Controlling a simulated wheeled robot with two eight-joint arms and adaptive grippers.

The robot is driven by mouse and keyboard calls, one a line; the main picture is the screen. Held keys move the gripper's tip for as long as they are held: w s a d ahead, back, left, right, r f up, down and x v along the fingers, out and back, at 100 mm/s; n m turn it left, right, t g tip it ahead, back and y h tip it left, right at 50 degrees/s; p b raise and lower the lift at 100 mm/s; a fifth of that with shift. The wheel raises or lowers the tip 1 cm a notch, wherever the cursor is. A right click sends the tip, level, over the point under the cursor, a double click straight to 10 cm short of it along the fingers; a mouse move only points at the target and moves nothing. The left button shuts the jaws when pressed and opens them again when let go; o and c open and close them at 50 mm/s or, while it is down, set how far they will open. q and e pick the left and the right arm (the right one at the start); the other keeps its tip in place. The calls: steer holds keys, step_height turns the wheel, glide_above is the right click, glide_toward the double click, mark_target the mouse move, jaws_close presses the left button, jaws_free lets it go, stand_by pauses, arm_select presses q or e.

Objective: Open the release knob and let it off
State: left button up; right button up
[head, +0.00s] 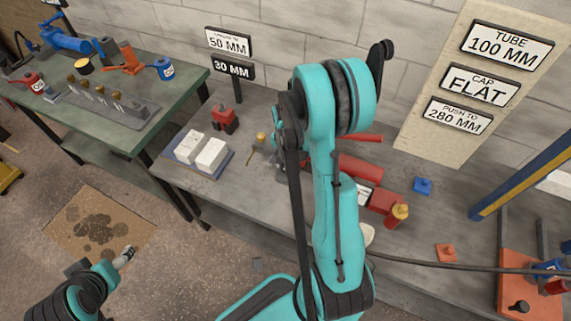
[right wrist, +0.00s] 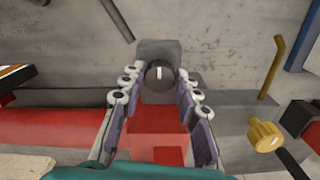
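A dark round knob (right wrist: 160,74) with a white line on its face shows in the right wrist view, in front of a grey block and above a red body (right wrist: 157,118). I take it to be the release knob. The white line stands upright. My right gripper (right wrist: 156,82) is open, with one finger on each side of the knob; I cannot tell whether they touch it. In the head view my right arm hides this gripper and the knob, and a red cylinder (head: 360,168) shows beside the arm. My left gripper (head: 125,257) hangs over the floor at lower left, away from the bench.
A brass knob (right wrist: 265,136) is right of the gripper in the right wrist view. On the bench are a tray with white blocks (head: 212,154) and a blue piece (head: 423,186). A black cable (head: 450,268) crosses the front right. Signs stand behind. A green bench (head: 187,90) is at left.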

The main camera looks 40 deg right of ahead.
steer(key=shift+n, duration=0.3)
steer(key=n+b, duration=0.1)
steer(key=n, duration=0.1)
steer(key=shift+n, duration=0.3)
steer(key=n+b, duration=0.1)
steer(key=n, duration=0.3)
steer(key=shift+s+n, duration=0.1)
steer(key=shift+n, duration=0.2)
steer(key=n+b, duration=0.1)
steer(key=n, duration=0.3)
steer(key=shift+d+n, duration=0.1)
steer(key=shift+n, duration=0.2)
steer(key=shift+n+b, duration=0.3)
steer(key=shift+n, duration=1.8)
steer(key=o, duration=1.2)
steer(key=shift+c, duration=0.2)
